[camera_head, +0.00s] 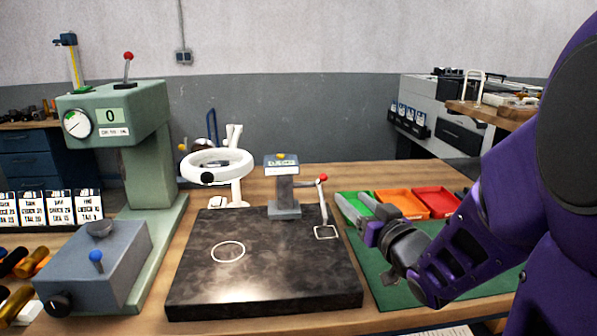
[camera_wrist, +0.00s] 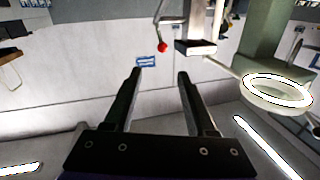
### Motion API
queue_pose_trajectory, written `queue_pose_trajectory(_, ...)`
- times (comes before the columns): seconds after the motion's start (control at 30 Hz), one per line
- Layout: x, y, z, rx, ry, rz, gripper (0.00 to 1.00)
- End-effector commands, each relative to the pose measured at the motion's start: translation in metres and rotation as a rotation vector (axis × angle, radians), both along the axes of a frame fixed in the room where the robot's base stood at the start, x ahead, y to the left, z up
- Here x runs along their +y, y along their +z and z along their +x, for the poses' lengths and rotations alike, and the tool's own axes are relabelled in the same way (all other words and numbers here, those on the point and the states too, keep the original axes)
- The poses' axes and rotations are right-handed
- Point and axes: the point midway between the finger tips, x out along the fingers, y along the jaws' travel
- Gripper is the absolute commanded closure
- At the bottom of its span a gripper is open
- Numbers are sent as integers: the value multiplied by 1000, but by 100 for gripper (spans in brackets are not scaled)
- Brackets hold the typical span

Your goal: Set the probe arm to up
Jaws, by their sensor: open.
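The gauge stand (camera_head: 285,190) is a grey post with a small display head on a dark stone plate (camera_head: 262,290). A thin arm (camera_head: 325,203) with a red ball (camera_head: 323,178) is at its right side. Its pale rod runs from near the ball down toward a square outline on the plate. Whether this is the probe arm's down position I cannot tell for sure. My gripper (camera_head: 358,209) is open and empty, right of the arm and apart from it. In the wrist view the red ball (camera_wrist: 162,46) shows beyond my open fingers (camera_wrist: 160,75).
A white ring magnifier (camera_head: 218,165) stands behind the plate's left part. A green press (camera_head: 125,125) with another red-knobbed lever stands at left. Green, orange (camera_head: 402,203) and red bins lie on a green mat (camera_head: 395,285) at right. The plate's top is mostly clear.

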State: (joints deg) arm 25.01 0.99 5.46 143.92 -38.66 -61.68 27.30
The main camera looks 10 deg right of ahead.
Motion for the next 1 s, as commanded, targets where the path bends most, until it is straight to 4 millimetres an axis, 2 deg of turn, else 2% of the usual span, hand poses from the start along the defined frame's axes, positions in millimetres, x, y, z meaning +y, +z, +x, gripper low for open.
queue_pose_trajectory(0.13, 5, -7, 2, 7, 17, -10, 44)
queue_pose_trajectory(0.27, 10, -7, 19, 7, 18, -9, 44)
queue_pose_trajectory(0.8, 39, -6, 131, 6, 16, -8, 44)
queue_pose_trajectory(1.0, 45, -6, 156, 6, 15, -8, 44)
